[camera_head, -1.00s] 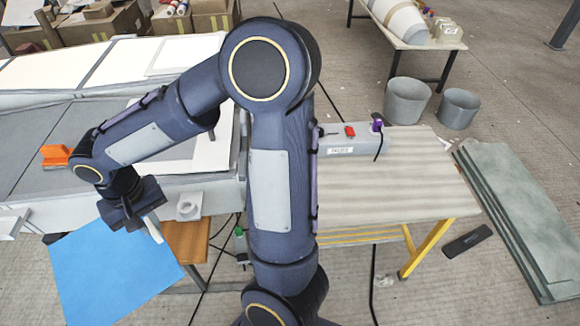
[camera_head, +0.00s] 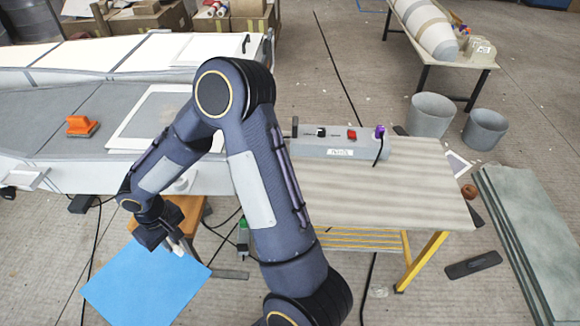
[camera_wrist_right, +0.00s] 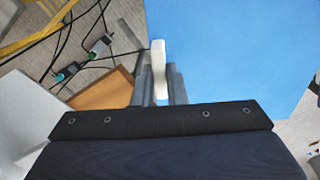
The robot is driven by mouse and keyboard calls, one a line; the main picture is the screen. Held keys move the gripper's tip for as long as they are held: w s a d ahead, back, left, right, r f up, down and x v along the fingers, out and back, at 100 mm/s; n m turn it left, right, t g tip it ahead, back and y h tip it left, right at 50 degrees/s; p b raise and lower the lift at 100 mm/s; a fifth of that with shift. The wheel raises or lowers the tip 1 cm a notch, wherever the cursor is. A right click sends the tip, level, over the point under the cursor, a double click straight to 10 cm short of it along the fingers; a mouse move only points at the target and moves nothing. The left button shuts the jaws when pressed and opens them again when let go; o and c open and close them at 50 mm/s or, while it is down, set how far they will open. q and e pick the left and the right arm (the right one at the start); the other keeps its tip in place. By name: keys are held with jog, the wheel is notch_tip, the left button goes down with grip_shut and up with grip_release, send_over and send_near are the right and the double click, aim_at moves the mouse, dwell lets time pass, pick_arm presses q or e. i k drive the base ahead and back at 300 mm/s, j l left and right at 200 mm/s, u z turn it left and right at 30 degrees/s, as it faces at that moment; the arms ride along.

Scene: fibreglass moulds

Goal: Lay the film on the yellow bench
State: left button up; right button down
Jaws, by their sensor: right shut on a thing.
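The film is a flat blue sheet (camera_head: 145,285) at the lower left of the head view, and it fills the upper right of the wrist view (camera_wrist_right: 240,55). My right gripper (camera_head: 174,245) is at the sheet's upper edge. In the wrist view its fingers (camera_wrist_right: 158,85) are shut on a white tab (camera_wrist_right: 157,58) at the film's edge. The yellow bench (camera_head: 410,185) has yellow legs and a pale striped top, right of my right arm. The film is apart from it, to the left. My left gripper is out of view.
A grey socket box (camera_head: 340,150) with a cable sits at the bench top's back edge. A large mould (camera_head: 60,115) with an orange tool (camera_head: 82,126) lies left. A wooden stool (camera_head: 186,213) is beside the film. Grey buckets (camera_head: 430,115) and stacked sheets (camera_head: 530,235) stand right.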

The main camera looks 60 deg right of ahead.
aim_at(419, 190)
jog(key=k+z, duration=0.2)
jog(key=z, duration=1.35)
jog(key=i+l+z, duration=0.45)
jog(key=i, duration=0.25)
jog(key=i+l+z, duration=0.1)
jog(key=i+z, duration=0.15)
jog(key=i, duration=0.1)
